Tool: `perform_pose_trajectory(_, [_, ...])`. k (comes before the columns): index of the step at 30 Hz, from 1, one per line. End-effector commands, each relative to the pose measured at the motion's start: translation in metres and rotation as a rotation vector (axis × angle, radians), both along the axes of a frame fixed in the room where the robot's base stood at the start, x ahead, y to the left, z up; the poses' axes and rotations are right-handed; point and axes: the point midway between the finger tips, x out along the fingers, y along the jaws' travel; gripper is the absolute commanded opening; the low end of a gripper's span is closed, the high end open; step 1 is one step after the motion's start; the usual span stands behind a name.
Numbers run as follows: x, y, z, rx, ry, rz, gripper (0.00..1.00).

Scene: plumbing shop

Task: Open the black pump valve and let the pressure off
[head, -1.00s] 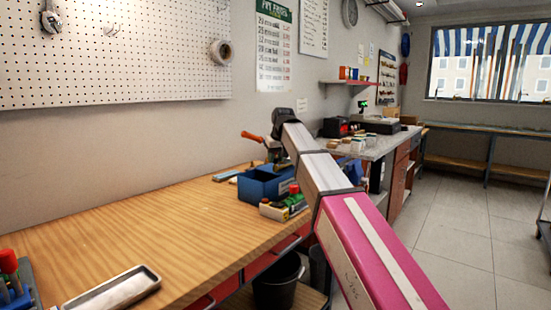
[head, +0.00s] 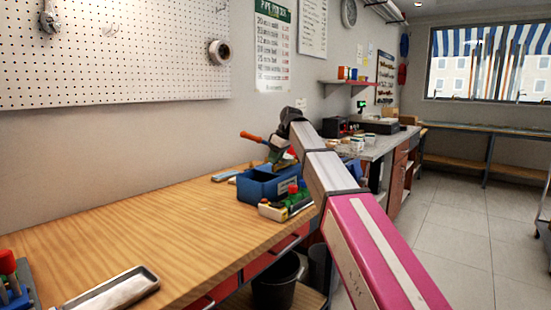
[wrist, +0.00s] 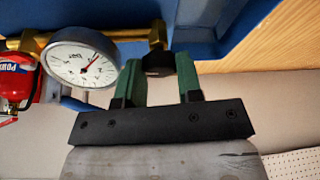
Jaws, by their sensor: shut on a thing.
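The blue pump (head: 262,188) stands on the wooden workbench in the head view, and its blue body fills the top of the wrist view (wrist: 225,45). A white round gauge (wrist: 82,66) sits on its brass pipe. The black valve (wrist: 157,64) is under the brass fitting to the right of the gauge. My gripper (wrist: 159,72) has its two green fingers on either side of the black valve and is shut on it. In the head view my gripper (head: 277,157) is at the pump, and the valve is hidden.
An orange-handled lever (head: 252,137) sticks out to the left above the pump. A yellow, red and green item (head: 288,204) lies before it. A red canister (wrist: 15,85) is left of the gauge. A metal tray (head: 112,292) lies near left; the bench's middle is clear.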

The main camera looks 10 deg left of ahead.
Motion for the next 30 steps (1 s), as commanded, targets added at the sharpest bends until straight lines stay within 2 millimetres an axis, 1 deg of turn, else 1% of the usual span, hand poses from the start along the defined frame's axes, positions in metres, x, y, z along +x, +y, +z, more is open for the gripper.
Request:
perform_pose_trajectory(15, [-0.0003,-0.0002,-0.0004,0.000,0.002,0.020,0.10])
perform_pose_trajectory(16, [-0.0003,-0.0002,-0.0004,0.000,0.002,0.020,0.37])
perform_pose_trajectory(18, [-0.0003,-0.0002,-0.0004,0.000,0.002,0.020,0.58])
perform_pose_trajectory(30, [0.0013,-0.0004,-0.0001,-0.001,-0.004,-0.001,0.58])
